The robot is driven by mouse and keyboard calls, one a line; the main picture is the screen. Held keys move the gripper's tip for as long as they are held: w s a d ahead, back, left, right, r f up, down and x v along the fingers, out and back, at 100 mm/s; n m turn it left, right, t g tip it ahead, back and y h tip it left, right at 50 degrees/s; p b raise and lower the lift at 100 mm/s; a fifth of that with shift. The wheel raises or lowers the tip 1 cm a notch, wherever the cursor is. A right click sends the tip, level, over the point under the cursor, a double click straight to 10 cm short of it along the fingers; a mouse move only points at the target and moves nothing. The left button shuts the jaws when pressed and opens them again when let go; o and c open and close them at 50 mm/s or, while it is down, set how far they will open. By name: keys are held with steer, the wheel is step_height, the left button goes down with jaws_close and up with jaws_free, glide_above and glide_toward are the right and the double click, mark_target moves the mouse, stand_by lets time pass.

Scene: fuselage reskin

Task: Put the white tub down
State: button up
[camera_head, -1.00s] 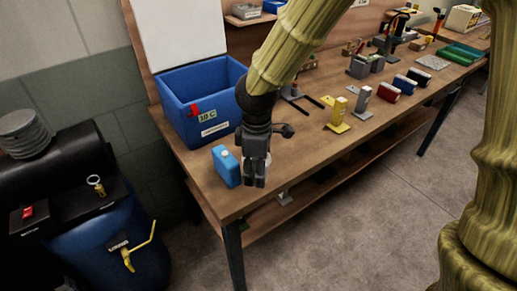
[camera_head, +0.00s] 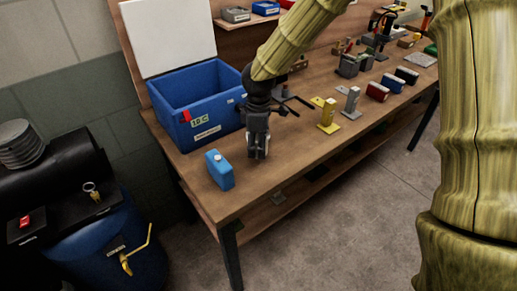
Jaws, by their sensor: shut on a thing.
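My gripper (camera_head: 257,152) points down over the near part of the wooden bench, right of a blue canister and in front of the blue bin. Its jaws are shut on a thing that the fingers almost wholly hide. Only a small pale trace shows at the fingers, which fits the white tub. I cannot tell whether the tub touches the bench top or hangs just above it.
The blue canister (camera_head: 219,171) stands near the bench's left end. The open blue bin (camera_head: 205,128) is behind it. A yellow bracket (camera_head: 327,117) and a grey one (camera_head: 351,104) stand to the right. Bare bench top (camera_head: 290,158) lies right of my gripper.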

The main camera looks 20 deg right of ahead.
mark_target(258, 134)
steer(key=shift+f, duration=1.3)
steer(key=shift+f, duration=0.15)
steer(key=o, duration=1.2)
step_height(258, 134, up, 12)
steer(key=shift+r+b, duration=0.15)
steer(key=shift+b, duration=0.3)
